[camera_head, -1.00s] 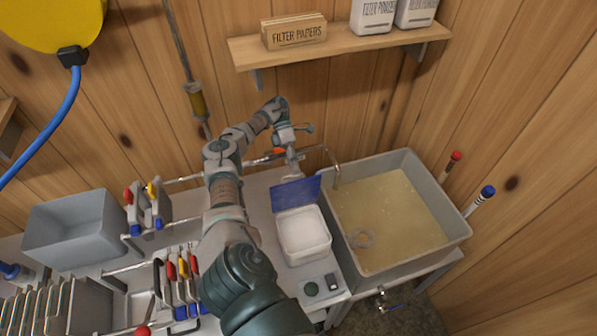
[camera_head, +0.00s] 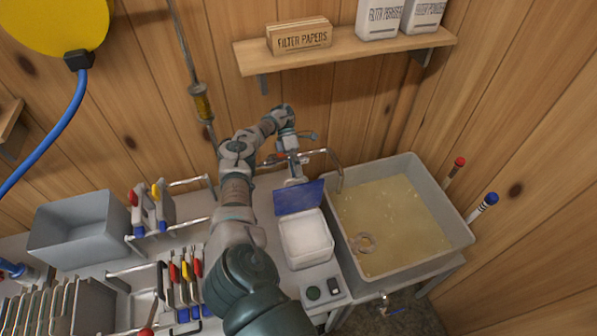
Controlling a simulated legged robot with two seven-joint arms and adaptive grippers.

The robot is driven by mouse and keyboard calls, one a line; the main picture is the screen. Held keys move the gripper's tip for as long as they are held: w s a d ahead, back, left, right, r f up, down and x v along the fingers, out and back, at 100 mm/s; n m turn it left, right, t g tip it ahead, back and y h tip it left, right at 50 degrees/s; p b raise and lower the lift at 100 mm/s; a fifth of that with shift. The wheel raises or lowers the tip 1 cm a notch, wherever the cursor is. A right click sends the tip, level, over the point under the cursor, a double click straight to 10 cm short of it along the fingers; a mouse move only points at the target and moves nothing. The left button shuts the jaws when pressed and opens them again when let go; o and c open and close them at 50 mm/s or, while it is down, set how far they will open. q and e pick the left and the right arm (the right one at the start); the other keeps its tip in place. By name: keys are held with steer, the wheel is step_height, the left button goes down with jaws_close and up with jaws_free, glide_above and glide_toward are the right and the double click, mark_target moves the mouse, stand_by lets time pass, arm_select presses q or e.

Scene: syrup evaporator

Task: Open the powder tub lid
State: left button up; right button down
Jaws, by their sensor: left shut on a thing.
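The powder tub (camera_head: 305,258) is a white square tub full of white powder, on the counter left of the vat. Its blue lid (camera_head: 299,198) stands raised at the tub's back edge, so the tub is open on top. My left arm reaches in from the bottom, and my left gripper (camera_head: 295,178) points down at the lid's upper edge. It appears shut on the lid there; the fingertips are small and partly hidden. My right gripper is not in view.
A grey vat (camera_head: 345,230) of yellowish liquid stands right of the tub, with a bent metal pipe (camera_head: 338,165) behind. A wooden shelf (camera_head: 350,51) holds a filter papers box and white jugs. Tools with coloured handles (camera_head: 184,272) lie left of my arm.

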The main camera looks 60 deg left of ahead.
arm_select(q)
steer(key=shift+s+a+f, duration=0.15)
steer(key=shift+a+f, duration=0.2)
steer(key=shift+a, duration=0.05)
steer(key=shift+d+r, duration=0.3)
steer(key=shift+d, duration=0.25)
step_height(320, 180, up, 10)
steer(key=shift+r, duration=0.2)
steer(key=shift+a, duration=0.1)
steer(key=shift+a+f, duration=0.1)
steer(key=shift+a, duration=0.1)
steer(key=shift+d, duration=0.35)
